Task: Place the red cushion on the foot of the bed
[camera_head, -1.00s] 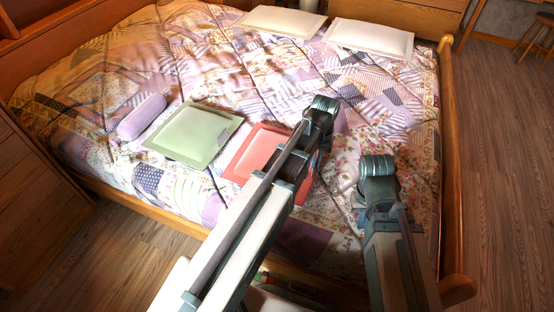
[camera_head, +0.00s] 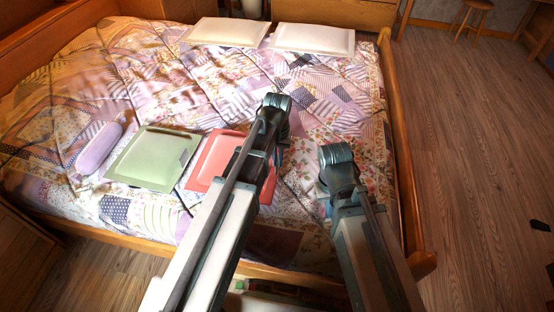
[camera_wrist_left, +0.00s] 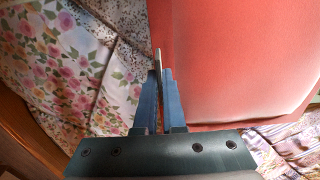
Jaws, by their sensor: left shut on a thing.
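The red cushion (camera_head: 212,157) lies flat on the bed (camera_head: 150,60) near its front edge, partly hidden behind my left arm. In the left wrist view the red cushion (camera_wrist_left: 235,60) fills the right side. My left gripper (camera_wrist_left: 160,62) is shut at the cushion's left edge, with a thin part between its fingers. In the head view my left gripper is hidden by its own arm. My right arm shows over the bed to the right, but its gripper is not seen.
A green cushion (camera_head: 150,158) lies left of the red one, with a lilac bolster (camera_head: 99,148) beyond it. Two white pillows (camera_head: 225,32) (camera_head: 313,39) lie at the far end. A wooden rail (camera_head: 402,160) edges the bed's right side. Floor (camera_head: 470,150) is open to the right.

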